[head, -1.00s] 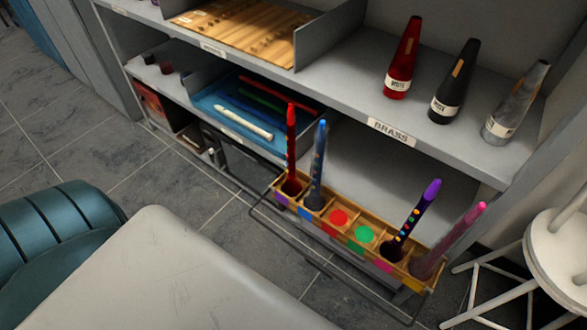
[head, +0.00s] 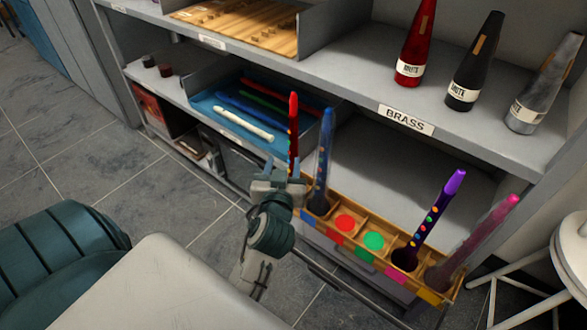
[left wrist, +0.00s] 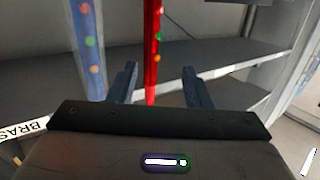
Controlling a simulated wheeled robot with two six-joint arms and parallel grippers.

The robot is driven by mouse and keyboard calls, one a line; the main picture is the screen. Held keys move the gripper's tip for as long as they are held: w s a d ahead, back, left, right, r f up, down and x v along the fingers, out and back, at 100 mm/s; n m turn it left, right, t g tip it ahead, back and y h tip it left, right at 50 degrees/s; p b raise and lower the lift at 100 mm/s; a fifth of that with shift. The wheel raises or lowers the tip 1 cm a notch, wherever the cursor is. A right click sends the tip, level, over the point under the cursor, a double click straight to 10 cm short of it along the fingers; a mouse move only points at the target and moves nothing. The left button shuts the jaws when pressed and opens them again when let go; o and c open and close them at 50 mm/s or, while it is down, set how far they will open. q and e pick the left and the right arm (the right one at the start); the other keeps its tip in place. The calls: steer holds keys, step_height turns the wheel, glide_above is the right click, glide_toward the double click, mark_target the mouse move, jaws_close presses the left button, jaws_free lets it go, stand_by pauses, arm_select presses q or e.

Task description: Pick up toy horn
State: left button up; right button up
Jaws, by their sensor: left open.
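Slim toy horns stand in a long wooden rack (head: 330,235) with coloured labels at the shelf's front: a red horn (head: 293,125), a blue one (head: 325,160), a purple one with coloured dots (head: 436,212) and a pink one (head: 482,243). My left gripper (head: 282,172) is open at the red horn and hides its lower part in the head view. In the left wrist view the red horn (left wrist: 153,50) stands between the two open fingers; contact cannot be told. The blue horn (left wrist: 86,45) stands left of them. My right gripper is not in view.
Red, black and grey mutes (head: 475,65) stand on the upper shelf above the "BRASS" label (head: 406,119). A blue tray (head: 225,105) of recorders lies left of the rack. A white stool (head: 570,250) is at the right.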

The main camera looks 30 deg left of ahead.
mark_target(293, 129)
arm_select(q)
steer(key=shift+t, duration=0.6)
steer(key=w, duration=0.2)
steer(key=w+a+r, duration=0.2)
steer(key=w, duration=0.1)
steer(key=shift+w+r, duration=0.15)
steer(key=shift+w, duration=0.2)
steer(key=p+x, duration=0.1)
steer(key=x, duration=0.4)
steer(key=shift+w+r, duration=0.1)
steer(key=shift+w, duration=0.25)
jaws_close()
